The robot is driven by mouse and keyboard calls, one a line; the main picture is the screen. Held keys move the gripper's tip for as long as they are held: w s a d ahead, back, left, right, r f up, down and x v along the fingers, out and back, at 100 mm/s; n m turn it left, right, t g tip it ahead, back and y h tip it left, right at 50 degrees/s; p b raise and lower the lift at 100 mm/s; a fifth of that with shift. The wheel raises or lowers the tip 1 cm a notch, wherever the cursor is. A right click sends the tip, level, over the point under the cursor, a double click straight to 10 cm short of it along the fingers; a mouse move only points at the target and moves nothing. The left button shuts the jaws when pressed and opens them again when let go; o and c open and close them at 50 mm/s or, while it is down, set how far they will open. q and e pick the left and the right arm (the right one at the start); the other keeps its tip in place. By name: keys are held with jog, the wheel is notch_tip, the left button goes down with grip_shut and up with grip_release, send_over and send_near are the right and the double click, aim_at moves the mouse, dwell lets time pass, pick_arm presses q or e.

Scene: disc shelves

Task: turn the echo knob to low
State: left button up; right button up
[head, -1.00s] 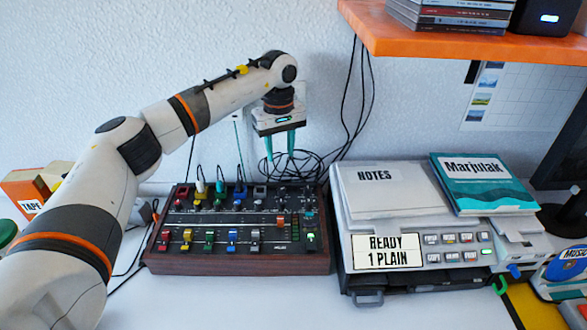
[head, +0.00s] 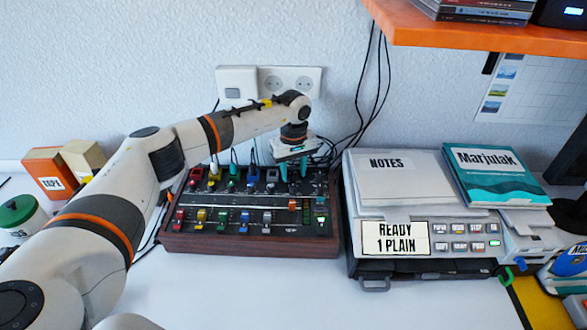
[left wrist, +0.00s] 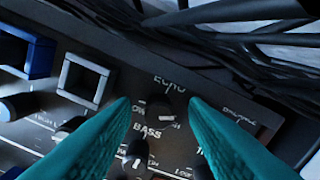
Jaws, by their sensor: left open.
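The mixer (head: 250,244) is a dark panel with a wooden front edge, coloured sliders and small knobs. The echo knob (left wrist: 159,108) is a small black round knob beneath the word ECHO in the left wrist view. I cannot read its setting. In the head view my gripper hides it. My left gripper (head: 293,172) points down over the mixer's back right part. In the left wrist view its teal fingers (left wrist: 159,104) are open, one on each side of the echo knob. I cannot tell whether they touch it. My right gripper is not in view.
Black cables (left wrist: 240,45) lie close behind the mixer's back edge. A small black knob (left wrist: 136,150) marked BASS sits near the echo knob. A grey machine (head: 375,262) stands just right of the mixer. An orange shelf (head: 480,40) hangs at upper right. The table in front is clear.

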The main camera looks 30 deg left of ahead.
pick_arm(q)
grip_shut()
jog(key=shift+n, duration=0.3)
